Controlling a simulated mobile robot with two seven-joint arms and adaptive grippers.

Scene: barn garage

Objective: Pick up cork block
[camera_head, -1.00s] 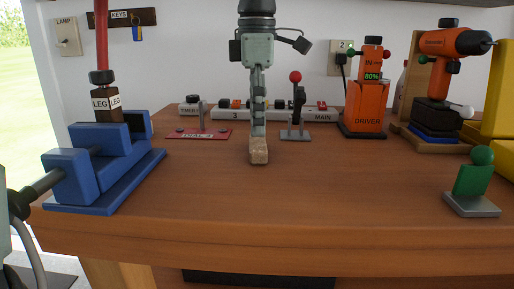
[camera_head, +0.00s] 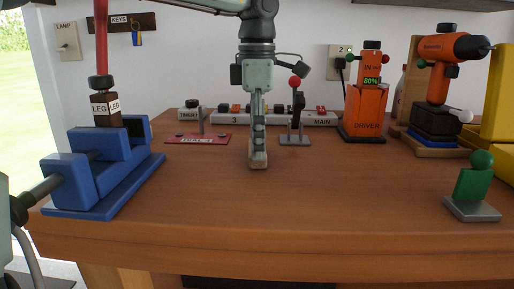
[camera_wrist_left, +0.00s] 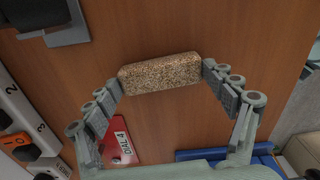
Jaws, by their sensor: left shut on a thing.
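The cork block (camera_wrist_left: 160,73) is a speckled brown bar lying lengthwise across the left wrist view. It sits between the two fingers of my left gripper (camera_wrist_left: 161,78), one fingertip pad against each end. In the head view my left gripper (camera_head: 258,150) points down over the middle of the table, shut on the block. There only the small end of the cork block (camera_head: 258,161) shows at the fingertips. I cannot tell whether the block touches the tabletop.
On the wooden table (camera_head: 300,215), a blue vise (camera_head: 90,175) stands left and a red plate (camera_head: 190,139) lies behind left. A power strip (camera_head: 230,117), orange driver (camera_head: 365,110) and drill (camera_head: 440,50) stand behind. A green-knobbed stand (camera_head: 473,185) is right. The front middle is clear.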

